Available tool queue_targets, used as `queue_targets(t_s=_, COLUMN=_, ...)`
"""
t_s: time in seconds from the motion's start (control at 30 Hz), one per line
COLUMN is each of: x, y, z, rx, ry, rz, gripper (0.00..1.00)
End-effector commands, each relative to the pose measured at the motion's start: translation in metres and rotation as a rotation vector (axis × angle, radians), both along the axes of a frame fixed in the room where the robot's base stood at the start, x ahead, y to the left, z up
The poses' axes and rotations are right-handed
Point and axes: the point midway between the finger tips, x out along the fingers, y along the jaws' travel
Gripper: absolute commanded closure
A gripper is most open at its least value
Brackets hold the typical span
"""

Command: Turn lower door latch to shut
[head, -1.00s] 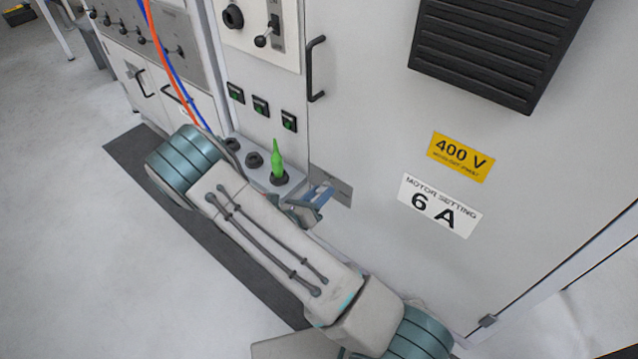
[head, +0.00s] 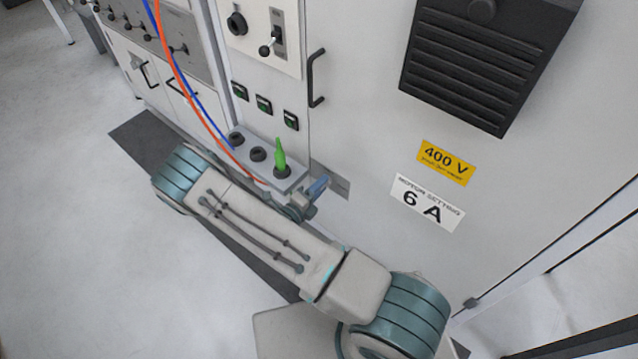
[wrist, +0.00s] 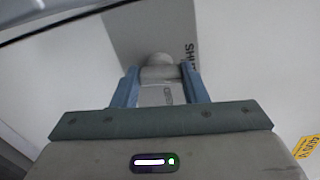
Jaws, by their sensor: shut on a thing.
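The lower door latch (wrist: 159,60) shows in the wrist view as a pale grey, rounded handle on a grey plate (wrist: 122,28). The plate carries the word SHUT at its right, and partly hidden lettering shows between the fingers. My gripper (wrist: 161,76) has its two blue fingers on either side of the latch, shut on it. In the head view my gripper (head: 318,188) is at the low left edge of the big cabinet door, against the grey plate (head: 341,186). The latch itself is hidden there behind the fingers.
Orange and blue cables (head: 190,95) hang near my forearm. A black door handle (head: 316,78) is above. Open floor (head: 60,220) lies at left.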

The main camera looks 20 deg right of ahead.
Motion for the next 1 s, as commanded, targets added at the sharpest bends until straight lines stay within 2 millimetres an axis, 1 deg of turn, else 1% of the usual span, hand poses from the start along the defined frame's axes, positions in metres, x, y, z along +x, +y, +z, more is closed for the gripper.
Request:
queue_targets(t_s=0.3, x=-0.0006, y=0.0007, z=-0.0004, rx=-0.074, ry=0.105, rz=0.001, gripper=0.83)
queue_targets(t_s=0.87, x=-0.0006, y=0.0008, z=-0.0011, rx=-0.090, ry=0.126, rz=0.001, gripper=0.83)
queue_targets(t_s=0.9, x=-0.0005, y=0.0008, z=-0.0011, rx=-0.090, ry=0.126, rz=0.001, gripper=0.52)
queue_targets(t_s=0.93, x=-0.0005, y=0.0008, z=-0.0011, rx=-0.090, ry=0.126, rz=0.001, gripper=0.44)
queue_targets(t_s=0.97, x=-0.0005, y=0.0008, z=-0.0010, rx=-0.090, ry=0.126, rz=0.001, gripper=0.39)
queue_targets(t_s=1.0, x=-0.0005, y=0.0007, z=-0.0009, rx=-0.090, ry=0.126, rz=0.001, gripper=0.39)
